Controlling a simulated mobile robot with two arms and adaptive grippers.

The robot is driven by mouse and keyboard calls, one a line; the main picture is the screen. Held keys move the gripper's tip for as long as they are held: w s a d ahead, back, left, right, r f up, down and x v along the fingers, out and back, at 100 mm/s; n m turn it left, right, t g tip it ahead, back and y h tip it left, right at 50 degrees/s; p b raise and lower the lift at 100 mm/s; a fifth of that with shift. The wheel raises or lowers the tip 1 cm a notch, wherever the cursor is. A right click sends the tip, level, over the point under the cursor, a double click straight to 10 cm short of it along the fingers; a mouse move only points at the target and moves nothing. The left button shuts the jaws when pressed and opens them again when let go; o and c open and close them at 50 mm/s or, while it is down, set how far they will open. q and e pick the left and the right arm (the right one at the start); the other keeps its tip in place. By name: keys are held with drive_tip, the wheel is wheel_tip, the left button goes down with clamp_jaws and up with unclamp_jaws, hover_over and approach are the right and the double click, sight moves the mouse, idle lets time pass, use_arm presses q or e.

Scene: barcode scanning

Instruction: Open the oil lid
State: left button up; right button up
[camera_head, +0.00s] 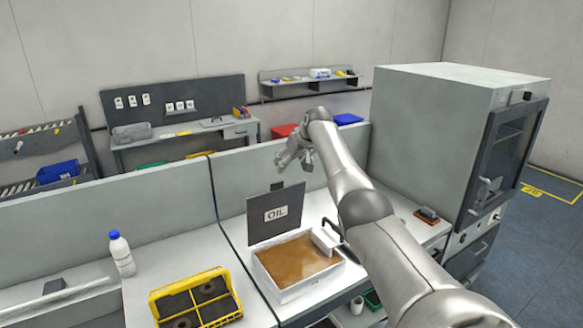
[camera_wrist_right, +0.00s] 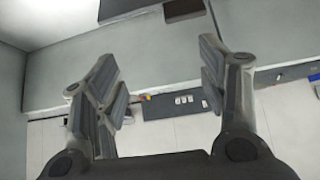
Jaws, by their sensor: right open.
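The oil lid (camera_head: 275,215) is a grey panel with a white "OIL" label. It stands upright at the back edge of a white oil box (camera_head: 290,296), so the box is open on top. Brown oil (camera_head: 300,262) shows inside it. My right gripper (camera_head: 293,161) is above and behind the lid, apart from it. In the right wrist view the right gripper (camera_wrist_right: 158,72) has its fingers wide apart with nothing between them. My left gripper is not in the head view.
A white bottle with a blue cap (camera_head: 121,253) and a yellow crate (camera_head: 196,300) stand left of the oil box. A brush-like item (camera_head: 427,215) lies to the right, near a tall grey machine (camera_head: 425,125). A low partition (camera_head: 100,220) runs behind the counter.

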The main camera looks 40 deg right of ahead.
drive_tip(key=r, duration=0.3)
drive_tip(key=shift+s+a+r, duration=0.1)
drive_tip(key=shift+s+r, duration=0.1)
idle(0.4)
drive_tip(key=v, duration=1.2)
drive_tip(key=shift+w, duration=0.1)
